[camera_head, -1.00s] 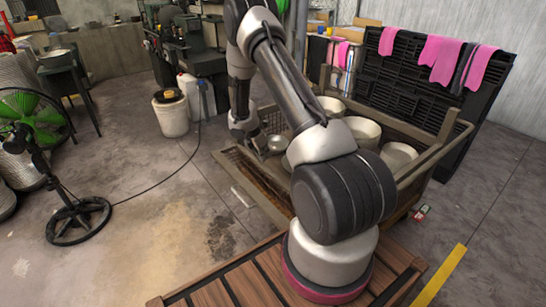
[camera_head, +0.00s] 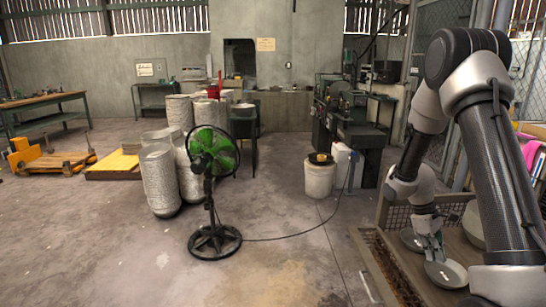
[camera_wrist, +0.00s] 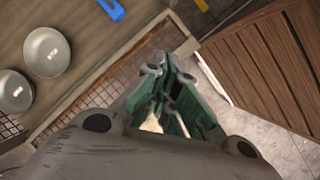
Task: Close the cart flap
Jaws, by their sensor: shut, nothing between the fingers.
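The cart (camera_head: 455,235) stands at the right edge of the head view, partly hidden behind my arm. Its rusty mesh flap (camera_head: 388,268) is tilted outward and down along the near left side, so that side is open. The framed mesh also shows in the wrist view (camera_wrist: 112,78), running diagonally behind my gripper. My gripper (camera_head: 434,256) is inside the cart's outline in the head view, in front of the bowls. In the wrist view its green-sided fingers (camera_wrist: 168,72) are shut and empty. I cannot tell whether they touch the flap.
Metal bowls (camera_head: 445,274) lie in the cart; two show in the wrist view (camera_wrist: 47,52). A green fan (camera_head: 212,155) stands on the floor to the left, its cable crossing toward a white bucket (camera_head: 320,176).

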